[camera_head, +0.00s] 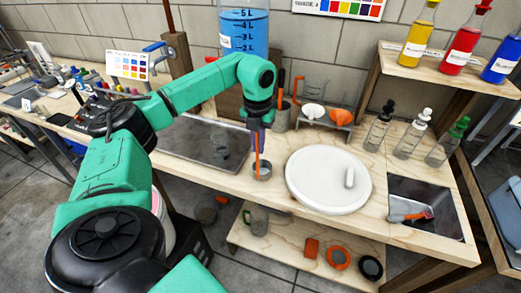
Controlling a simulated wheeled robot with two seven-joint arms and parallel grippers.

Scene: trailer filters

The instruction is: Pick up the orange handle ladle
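A thin orange handle (258,154) stands nearly upright at the middle of the bench. Its lower end meets a small grey round cup (262,172); I cannot tell whether this cup is the ladle's own bowl or a separate vessel. My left gripper (257,141) points down from above, with its dark purplish fingers at the top of this handle. The fingers look narrow around it, but whether they grip it is too small to tell. My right gripper is out of view.
A white round plate (328,181) lies right of the handle. A dark flat tray (200,143) is at the left. A grey container (281,117) with an orange-handled tool stands behind. Dropper bottles (411,139) and an orange-handled tool (410,216) are farther right.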

